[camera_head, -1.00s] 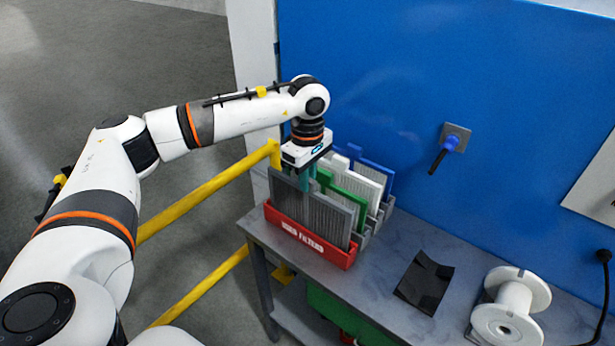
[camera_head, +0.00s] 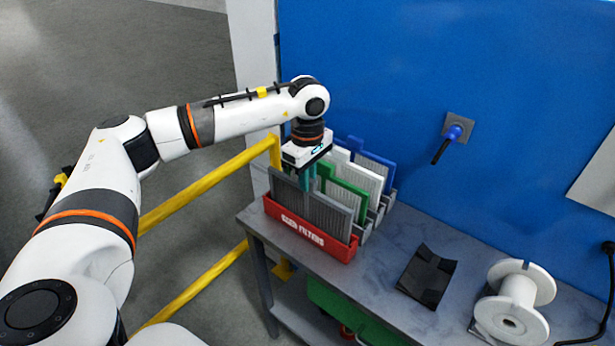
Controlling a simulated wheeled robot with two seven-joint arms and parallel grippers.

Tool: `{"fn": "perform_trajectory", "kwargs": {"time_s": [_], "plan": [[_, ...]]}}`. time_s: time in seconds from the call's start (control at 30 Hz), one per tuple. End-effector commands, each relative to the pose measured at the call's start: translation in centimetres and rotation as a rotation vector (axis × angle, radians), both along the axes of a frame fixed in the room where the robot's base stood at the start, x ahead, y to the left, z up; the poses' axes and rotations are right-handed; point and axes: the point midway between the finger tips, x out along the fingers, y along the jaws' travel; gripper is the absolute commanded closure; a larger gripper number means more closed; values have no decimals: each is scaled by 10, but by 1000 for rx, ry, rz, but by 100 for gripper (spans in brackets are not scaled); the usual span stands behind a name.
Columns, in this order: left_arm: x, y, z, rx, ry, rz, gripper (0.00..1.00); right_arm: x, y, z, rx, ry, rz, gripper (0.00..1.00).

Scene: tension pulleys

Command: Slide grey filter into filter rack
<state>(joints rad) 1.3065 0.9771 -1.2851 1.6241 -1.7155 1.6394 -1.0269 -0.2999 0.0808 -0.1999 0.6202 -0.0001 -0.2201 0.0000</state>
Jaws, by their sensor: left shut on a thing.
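The grey filter (camera_head: 325,214) is upright at the front of the row, just behind the front wall of a red bin labelled "USED FILTERS" (camera_head: 290,227). My left gripper (camera_head: 307,188) points down from above and is shut on the top of the grey filter; its fingertips are partly hidden. The filter rack (camera_head: 378,217) is grey and stands behind the red bin. It holds a green filter (camera_head: 347,193), a white filter (camera_head: 368,182) and a blue filter (camera_head: 379,168). I cannot tell how deep the grey filter sits. My right gripper is not in view.
The grey table (camera_head: 385,250) has a black bent sheet (camera_head: 427,277) and a white spool (camera_head: 515,300) on its right part. A yellow rail (camera_head: 205,190) runs at the left.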

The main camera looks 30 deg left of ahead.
Motion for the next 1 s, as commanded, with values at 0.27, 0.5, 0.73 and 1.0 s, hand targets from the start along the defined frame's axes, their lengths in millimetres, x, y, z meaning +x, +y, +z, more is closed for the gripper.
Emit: {"fn": "perform_trajectory", "kwargs": {"time_s": [0.27,0.5,0.73,1.0], "plan": [[-1,0,-2,0,4,-1,60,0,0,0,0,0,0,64],[0,0,2,0,3,-1,60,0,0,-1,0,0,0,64],[1,-1,37,-1,-2,-1,60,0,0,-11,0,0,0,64],[0,0,93,-1,0,-1,60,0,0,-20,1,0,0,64]]}}
